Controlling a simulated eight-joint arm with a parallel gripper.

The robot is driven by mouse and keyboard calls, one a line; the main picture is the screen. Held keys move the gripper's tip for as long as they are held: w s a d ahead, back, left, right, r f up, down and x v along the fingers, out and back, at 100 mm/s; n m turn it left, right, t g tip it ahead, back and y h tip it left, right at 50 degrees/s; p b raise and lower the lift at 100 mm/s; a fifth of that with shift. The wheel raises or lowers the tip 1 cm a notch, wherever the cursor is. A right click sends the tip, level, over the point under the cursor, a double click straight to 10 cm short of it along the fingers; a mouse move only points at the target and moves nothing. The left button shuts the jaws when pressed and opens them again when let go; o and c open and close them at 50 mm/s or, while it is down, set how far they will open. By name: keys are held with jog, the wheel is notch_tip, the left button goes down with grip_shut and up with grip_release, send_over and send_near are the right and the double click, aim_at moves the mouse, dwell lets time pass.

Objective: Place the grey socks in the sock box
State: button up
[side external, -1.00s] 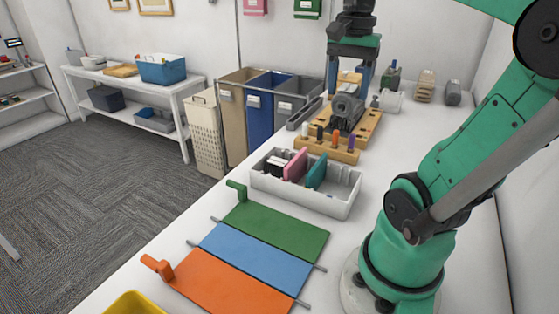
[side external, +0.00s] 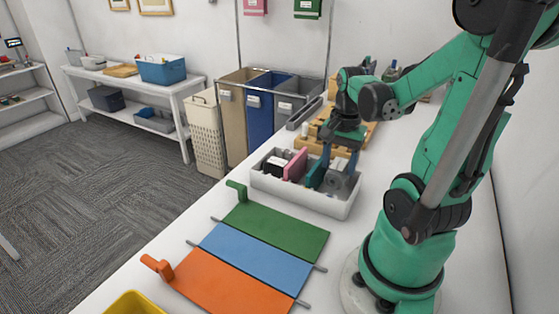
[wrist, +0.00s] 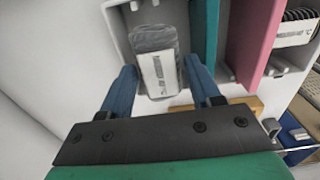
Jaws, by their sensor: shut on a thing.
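The sock box (side external: 296,196) is a pale grey tray on the white table, divided by a pink divider (side external: 294,166) and a teal divider (side external: 317,174). My gripper (side external: 337,172) points down over its right compartment, to the right of the teal divider. Its blue fingers are shut on the grey socks (side external: 338,185), a dark grey bundle with a white printed band. In the wrist view the socks (wrist: 152,38) sit between the fingertips, inside the compartment's outline. Whether they touch the floor of the box cannot be told. A black and white item (side external: 275,166) lies in the left compartment.
A wooden rack (side external: 314,146) with pegs stands just behind the box. Green (side external: 277,232), blue (side external: 255,256) and orange (side external: 225,284) folding panels lie in front of it. Fabric hampers (side external: 262,125) stand beyond the table's left edge. A yellow container (side external: 135,304) is at the bottom.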

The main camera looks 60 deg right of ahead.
aim_at(337, 165)
jog(key=shift+f, duration=2)
jog(key=o, duration=1)
jog(key=shift+f, duration=0.15)
notch_tip(337, 165, up, 8)
jog(key=shift+f, duration=0.25)
jog(key=shift+w+a+r, duration=0.15)
jog(key=w+a+r+n+t, duration=0.1)
jog(key=w+a+n+t, duration=0.2)
jog(key=w+a+n, duration=0.2)
jog(key=w+a+r+n+t, duration=0.1)
jog(key=w+a+n+t, duration=0.3)
jog(key=a+n, duration=0.8)
jog(key=shift+w+a+r+n, duration=0.15)
jog(key=shift+w+r+n, duration=0.3)
jog(key=shift+w, duration=0.3)
